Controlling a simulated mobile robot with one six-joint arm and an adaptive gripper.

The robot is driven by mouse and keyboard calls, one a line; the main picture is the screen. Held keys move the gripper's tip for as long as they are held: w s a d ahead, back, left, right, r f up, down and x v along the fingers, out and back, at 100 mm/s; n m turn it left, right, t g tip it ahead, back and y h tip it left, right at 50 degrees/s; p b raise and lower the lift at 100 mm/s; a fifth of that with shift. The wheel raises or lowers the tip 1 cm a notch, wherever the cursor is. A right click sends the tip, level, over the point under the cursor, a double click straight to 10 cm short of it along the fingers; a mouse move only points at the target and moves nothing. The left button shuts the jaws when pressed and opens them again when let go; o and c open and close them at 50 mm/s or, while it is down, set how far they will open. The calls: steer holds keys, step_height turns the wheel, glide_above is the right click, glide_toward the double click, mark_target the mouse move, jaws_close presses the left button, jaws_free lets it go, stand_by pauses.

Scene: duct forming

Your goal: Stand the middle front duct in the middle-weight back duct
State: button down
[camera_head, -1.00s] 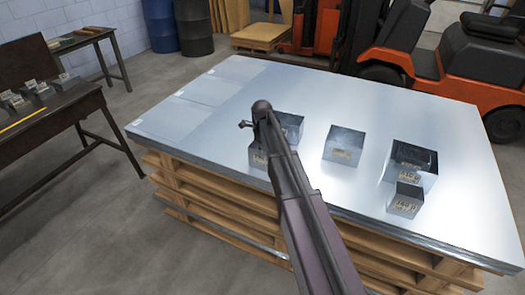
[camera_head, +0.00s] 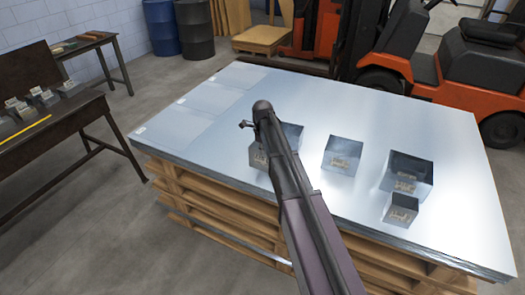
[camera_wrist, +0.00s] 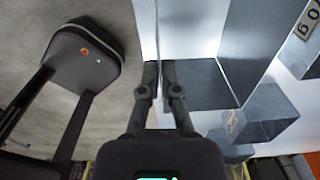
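In the head view, the middle-weight back duct is probably one of the back-row ducts: a left one (camera_head: 293,132) partly behind my arm, a middle one (camera_head: 341,150) and a large right one (camera_head: 408,170). In the front row I see a left duct (camera_head: 258,157) and a small right duct (camera_head: 401,209). No middle front duct shows; my arm may hide it. In the wrist view, my gripper's fingertips (camera_wrist: 160,68) are close together beside a dark grey duct face (camera_wrist: 205,85). Whether they pinch a thin wall is unclear. A large labelled duct wall (camera_wrist: 262,35) stands to the right.
The ducts stand on a shiny sheet-metal stack (camera_head: 215,125) on wooden pallets (camera_head: 225,205). A dark bench (camera_head: 60,125) with small metal pieces is at the left. The stack's left part is clear.

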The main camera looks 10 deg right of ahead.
steer(key=shift+r+p, duration=1.4)
steer(key=shift+r, duration=0.35)
steer(key=shift+s+f, duration=0.1)
